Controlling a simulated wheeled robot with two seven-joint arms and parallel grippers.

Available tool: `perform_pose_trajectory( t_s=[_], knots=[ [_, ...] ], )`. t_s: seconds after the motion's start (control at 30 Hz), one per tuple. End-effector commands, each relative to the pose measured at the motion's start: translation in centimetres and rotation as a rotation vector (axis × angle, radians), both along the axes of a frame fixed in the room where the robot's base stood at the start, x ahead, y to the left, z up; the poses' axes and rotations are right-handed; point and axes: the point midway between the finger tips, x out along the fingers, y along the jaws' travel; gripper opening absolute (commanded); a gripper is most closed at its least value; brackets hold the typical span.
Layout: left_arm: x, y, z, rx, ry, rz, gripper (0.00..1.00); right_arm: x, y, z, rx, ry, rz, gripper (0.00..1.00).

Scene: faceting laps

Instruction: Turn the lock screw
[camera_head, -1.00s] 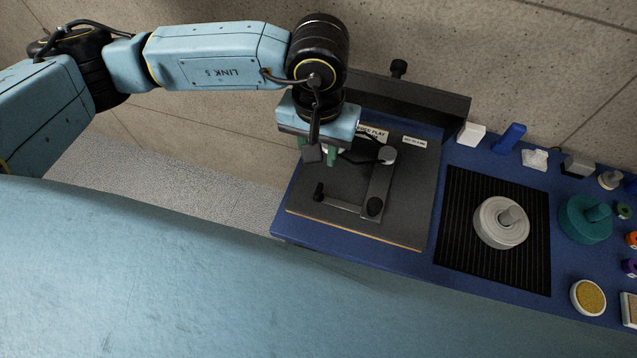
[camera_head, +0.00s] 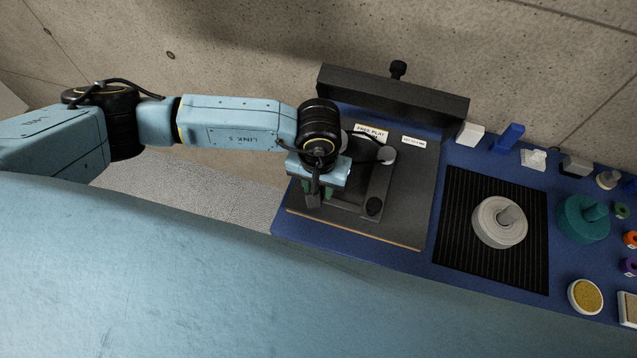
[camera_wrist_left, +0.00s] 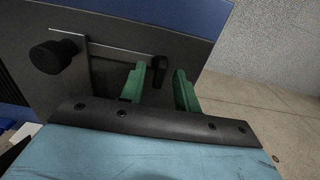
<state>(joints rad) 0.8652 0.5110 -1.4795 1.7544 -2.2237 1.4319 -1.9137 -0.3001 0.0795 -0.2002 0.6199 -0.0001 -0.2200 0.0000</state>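A dark plate fixture (camera_head: 412,205) carries a round black knob (camera_head: 373,206) and a slim black upright handle at the two ends of a thin metal bar. No label marks either one as the lock screw. My left gripper (camera_head: 318,193) is low over the plate's left part, hiding the handle in the head view. My right gripper is not in view.
To the right are a ribbed black mat (camera_head: 453,240) with a grey lap (camera_head: 497,228), a teal lap (camera_head: 578,222) and several small items. The blue bench edge is close at left.

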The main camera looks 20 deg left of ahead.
Motion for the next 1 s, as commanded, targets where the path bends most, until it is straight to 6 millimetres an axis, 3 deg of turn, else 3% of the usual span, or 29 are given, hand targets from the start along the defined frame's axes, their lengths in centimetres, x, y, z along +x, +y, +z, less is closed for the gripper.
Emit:
perform_pose_trajectory(
  t_s=[0.13, 0.4, 0.73, 1.0],
  knots=[
    [0.0, 0.0, 0.0, 0.0, 0.0, 0.0, 0.32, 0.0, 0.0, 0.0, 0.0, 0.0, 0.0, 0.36],
    [0.0, 0.0, 0.0, 0.0, 0.001, 0.0, 0.0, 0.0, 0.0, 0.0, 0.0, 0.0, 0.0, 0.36],
    [0.0, 0.0, 0.0, -0.001, 0.0, 0.024, 0.0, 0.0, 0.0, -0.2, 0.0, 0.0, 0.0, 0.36],
    [0.0, 0.0, -0.1, -0.001, -0.001, 0.161, 0.0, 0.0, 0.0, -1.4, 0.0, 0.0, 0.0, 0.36]
  ],
)
